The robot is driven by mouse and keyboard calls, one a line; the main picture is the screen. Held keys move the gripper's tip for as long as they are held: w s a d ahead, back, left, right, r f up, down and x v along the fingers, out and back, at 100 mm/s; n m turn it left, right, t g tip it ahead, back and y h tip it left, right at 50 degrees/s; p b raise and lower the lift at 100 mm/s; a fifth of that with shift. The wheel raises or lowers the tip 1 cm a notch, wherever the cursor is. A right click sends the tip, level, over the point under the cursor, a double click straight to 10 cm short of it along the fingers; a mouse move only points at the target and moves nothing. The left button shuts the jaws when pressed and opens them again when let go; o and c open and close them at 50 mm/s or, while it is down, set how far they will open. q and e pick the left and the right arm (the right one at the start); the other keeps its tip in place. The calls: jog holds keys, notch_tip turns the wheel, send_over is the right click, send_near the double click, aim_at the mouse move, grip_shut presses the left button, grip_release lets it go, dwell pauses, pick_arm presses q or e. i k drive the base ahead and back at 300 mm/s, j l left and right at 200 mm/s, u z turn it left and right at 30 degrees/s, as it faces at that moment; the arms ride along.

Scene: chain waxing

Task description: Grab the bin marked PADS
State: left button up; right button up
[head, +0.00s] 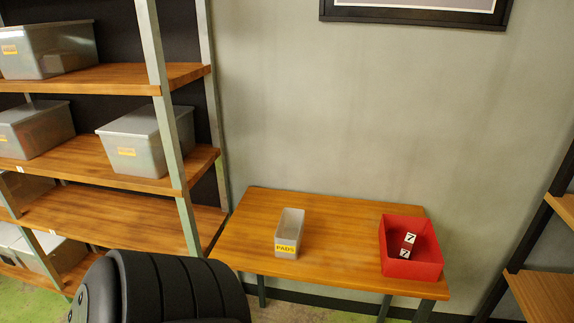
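The bin marked PADS (288,235) is a small, narrow, greyish translucent bin with a yellow label on its front. It stands upright near the middle of the wooden table (335,228), and no contents can be made out inside it. A dark, ribbed part of my own body shows at the lower left, in front of the table and shelf. Neither of my grippers can be seen in the head view.
A red open bin (413,250) holding items marked 7 stands at the table's right. A wooden shelf unit (110,170) with several grey bins is on the left, another shelf (540,290) at the right edge. The table is clear between the PADS bin and the red bin.

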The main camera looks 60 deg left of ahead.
aim_at(288, 235)
jog(key=u, duration=1.8)
jog(key=k+l+z, duration=0.5)
jog(key=l+z, duration=0.2)
